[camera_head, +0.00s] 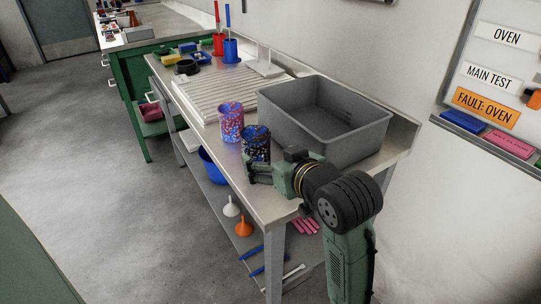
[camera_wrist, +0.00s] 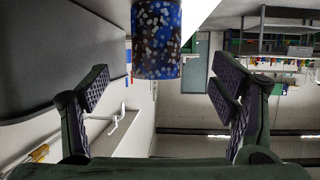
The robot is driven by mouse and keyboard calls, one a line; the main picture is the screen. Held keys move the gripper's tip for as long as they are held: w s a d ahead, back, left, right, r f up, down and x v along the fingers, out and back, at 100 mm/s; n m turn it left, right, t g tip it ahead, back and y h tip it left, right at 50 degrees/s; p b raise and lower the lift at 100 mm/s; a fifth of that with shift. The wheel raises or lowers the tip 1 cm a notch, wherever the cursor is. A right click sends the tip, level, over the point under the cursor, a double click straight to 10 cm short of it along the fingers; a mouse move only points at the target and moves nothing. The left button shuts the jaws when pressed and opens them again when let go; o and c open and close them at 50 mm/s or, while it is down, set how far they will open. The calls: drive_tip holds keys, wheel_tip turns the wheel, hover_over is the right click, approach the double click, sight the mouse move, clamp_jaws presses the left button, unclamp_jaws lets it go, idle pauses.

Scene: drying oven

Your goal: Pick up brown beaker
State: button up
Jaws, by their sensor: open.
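Two speckled beakers stand side by side on the metal bench (camera_head: 285,190). The nearer is dark, with brown, blue and pale specks; this dark beaker (camera_head: 257,140) best fits the brown one. The other is a pink and purple beaker (camera_head: 231,122), just behind it to the left. My gripper (camera_head: 262,171) is at the bench's front side, close to the dark beaker, whose lower part it hides. In the wrist view my gripper (camera_wrist: 162,92) is open and empty. The dark beaker (camera_wrist: 156,38) shows at the top, beyond the fingers and roughly between them.
A grey tub (camera_head: 322,118) stands right of the beakers, close to the dark one. A white ribbed rack (camera_head: 212,95) lies farther back. Red and blue holders (camera_head: 230,50) stand at the far end. Funnels and a blue bowl (camera_head: 211,166) are on the shelf below.

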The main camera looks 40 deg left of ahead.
sight(261, 154)
drive_tip(key=shift+w+d+f, duration=0.1)
drive_tip(key=shift+f, duration=0.15)
drive_tip(key=x, duration=0.5)
drive_tip(key=shift+f, duration=0.1)
drive_tip(key=shift+p+x, duration=0.7)
drive_tip(key=shift+x, duration=2.05)
drive_tip(key=shift+w+d+f, duration=0.1)
drive_tip(key=shift+c, duration=0.4)
drive_tip(key=c, duration=1.3)
drive_tip(key=shift+o, duration=0.2)
